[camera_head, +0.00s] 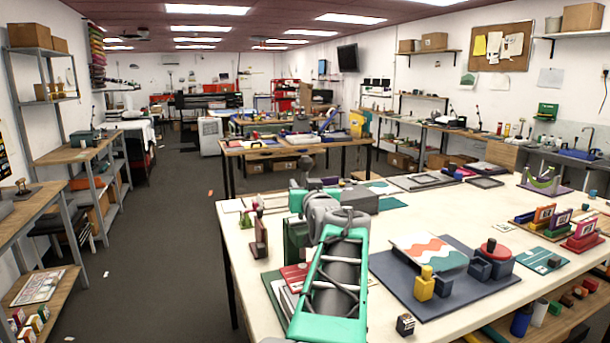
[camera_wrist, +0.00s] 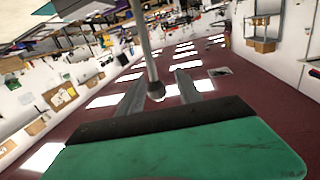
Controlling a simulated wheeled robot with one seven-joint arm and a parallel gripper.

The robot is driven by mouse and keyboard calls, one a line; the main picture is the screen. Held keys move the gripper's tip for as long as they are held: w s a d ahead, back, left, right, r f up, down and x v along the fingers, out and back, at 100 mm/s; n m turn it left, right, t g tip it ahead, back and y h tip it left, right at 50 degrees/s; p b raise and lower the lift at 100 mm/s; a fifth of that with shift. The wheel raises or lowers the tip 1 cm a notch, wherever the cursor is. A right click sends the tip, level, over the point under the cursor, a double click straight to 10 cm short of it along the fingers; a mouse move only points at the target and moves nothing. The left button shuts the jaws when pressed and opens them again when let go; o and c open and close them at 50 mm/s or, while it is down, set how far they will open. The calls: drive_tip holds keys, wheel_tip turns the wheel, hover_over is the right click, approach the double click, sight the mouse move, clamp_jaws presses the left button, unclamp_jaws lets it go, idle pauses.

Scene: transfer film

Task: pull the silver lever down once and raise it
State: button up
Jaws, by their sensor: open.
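The silver lever (camera_wrist: 147,45) is a thin metal rod that enters from the top of the wrist view and ends in a rounded knob (camera_wrist: 156,92). My gripper (camera_wrist: 161,74) is open, with one grey finger on each side of the rod near its knob. Whether either finger touches the rod cannot be told. The wrist view is turned over, with the ceiling and its lamps low in the picture.
Small stands (camera_head: 543,218) are at right. A brown wooden stand (camera_head: 260,238) is left of my arm.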

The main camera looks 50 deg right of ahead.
sight(306, 173)
drive_tip(key=shift+s+d+r+h+p, duration=0.1)
drive_tip(key=shift+d+r+h+p, duration=0.1)
drive_tip(key=shift+d+r, duration=0.25)
drive_tip(key=shift+s+d+r+h+p, duration=0.15)
drive_tip(key=shift+d+r, duration=0.1)
drive_tip(key=shift+d, duration=0.4)
drive_tip(key=p+x, duration=0.2)
drive_tip(key=x, duration=0.5)
drive_tip(key=shift+w+a+f, duration=0.1)
drive_tip(key=shift+a+f, duration=0.05)
drive_tip(key=shift+a, duration=0.05)
clamp_jaws()
